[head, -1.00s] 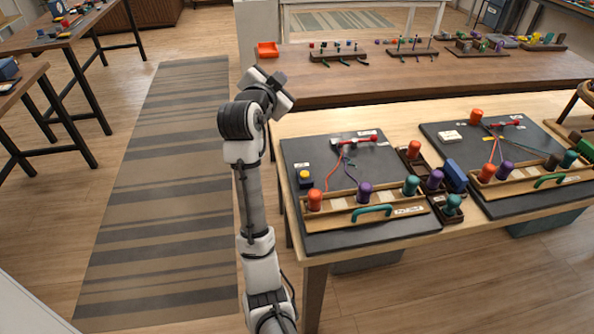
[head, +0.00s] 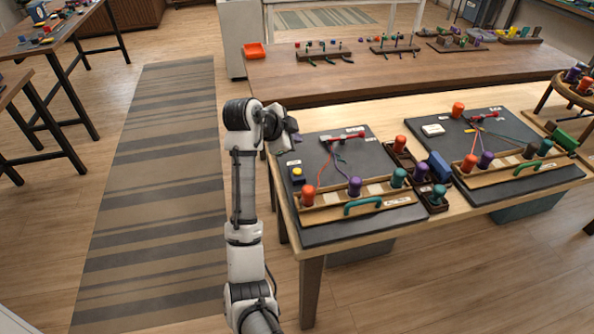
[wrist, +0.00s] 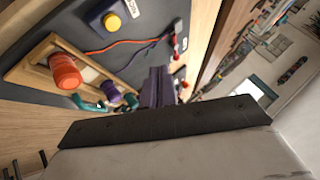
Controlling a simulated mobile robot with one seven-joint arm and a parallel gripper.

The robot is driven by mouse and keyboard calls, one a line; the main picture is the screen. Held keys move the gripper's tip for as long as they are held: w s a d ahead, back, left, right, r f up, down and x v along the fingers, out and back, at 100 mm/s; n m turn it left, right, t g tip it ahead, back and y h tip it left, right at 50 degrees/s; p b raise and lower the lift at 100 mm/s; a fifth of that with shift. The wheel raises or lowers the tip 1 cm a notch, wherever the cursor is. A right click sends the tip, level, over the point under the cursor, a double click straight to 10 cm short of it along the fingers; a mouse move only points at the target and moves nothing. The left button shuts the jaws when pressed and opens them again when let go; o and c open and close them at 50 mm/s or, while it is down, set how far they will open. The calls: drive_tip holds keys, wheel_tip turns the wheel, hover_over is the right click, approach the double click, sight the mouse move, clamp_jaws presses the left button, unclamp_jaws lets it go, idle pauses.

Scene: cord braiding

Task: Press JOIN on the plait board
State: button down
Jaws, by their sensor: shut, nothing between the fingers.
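The dark plait board (head: 375,157) lies on the near wooden table in the head view. A yellow button on a dark blue box (head: 296,172) sits at its left edge; it also shows at the top of the wrist view, as the yellow button (wrist: 112,22) with a white label beside it, partly cut off. My gripper (head: 291,128) is beyond and above the board's far left corner, apart from the button. In the wrist view its fingers (wrist: 158,86) are together and hold nothing. Red and purple cords run across the board to a red-ended bar (head: 342,135).
A wooden rail with orange, purple and teal pegs (head: 355,187) and a teal handle lines the board's front. A dark peg tray (head: 420,177) and a second board (head: 500,150) stand to the right. A long brown table (head: 420,80) is behind. The striped rug is clear.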

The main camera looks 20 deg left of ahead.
sight(294, 173)
drive_tip(key=shift+f+b, duration=2.75)
drive_tip(key=shift+f, duration=1.6)
drive_tip(key=shift+f, duration=0.1)
drive_tip(key=shift+f+b, duration=0.3)
drive_tip(key=shift+b, duration=0.05)
drive_tip(key=shift+f+b, duration=0.4)
drive_tip(key=shift+f, duration=0.2)
drive_tip(key=shift+r, duration=0.1)
drive_tip(key=shift+r+p, duration=0.65)
drive_tip(key=shift+r, duration=0.25)
drive_tip(key=shift+r+p, duration=1.65)
drive_tip(key=shift+r, duration=0.9)
